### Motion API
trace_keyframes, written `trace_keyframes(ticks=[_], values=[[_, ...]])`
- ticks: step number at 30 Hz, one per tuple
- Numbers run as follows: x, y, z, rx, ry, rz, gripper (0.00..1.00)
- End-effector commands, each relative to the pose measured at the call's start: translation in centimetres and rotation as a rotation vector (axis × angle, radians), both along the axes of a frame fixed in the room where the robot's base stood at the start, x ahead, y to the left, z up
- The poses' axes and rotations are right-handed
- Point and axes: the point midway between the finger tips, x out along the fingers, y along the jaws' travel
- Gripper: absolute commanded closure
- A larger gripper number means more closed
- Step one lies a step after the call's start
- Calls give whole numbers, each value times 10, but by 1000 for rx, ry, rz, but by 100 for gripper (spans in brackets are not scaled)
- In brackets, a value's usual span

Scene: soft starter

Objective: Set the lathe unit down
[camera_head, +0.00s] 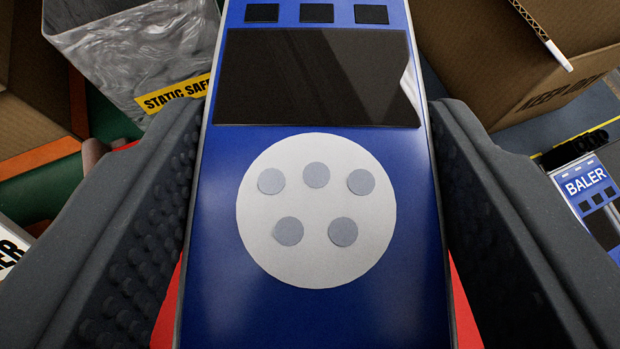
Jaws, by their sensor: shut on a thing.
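A blue unit (316,310) with a dark screen, a row of black squares at its top and a white disc with several grey dots fills the middle of the view. My gripper (318,170) has one dark ridged finger on each side of it and is shut on it. No name shows on this part of the unit, so I cannot read whether it is the lathe unit. A red surface (467,315) shows behind and below it. I cannot tell whether the unit touches that surface.
A silver bag (135,55) with a yellow "STATIC SAFE" label lies at upper left. A cardboard box (500,50) stands at upper right, another box (30,90) at far left. A blue unit marked BALER (586,182) is at the right edge.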

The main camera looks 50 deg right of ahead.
Motion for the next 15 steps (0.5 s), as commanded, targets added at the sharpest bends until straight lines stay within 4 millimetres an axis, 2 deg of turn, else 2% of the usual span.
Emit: trace_keyframes(ticks=[1, 3, 14, 15], values=[[0, 0, -8, -2, 0, 0, 100], [0, 0, -10, -2, -2, 0, 100], [0, 0, -11, -2, -2, 0, 100], [0, -1, -10, -1, -2, -1, 36]])
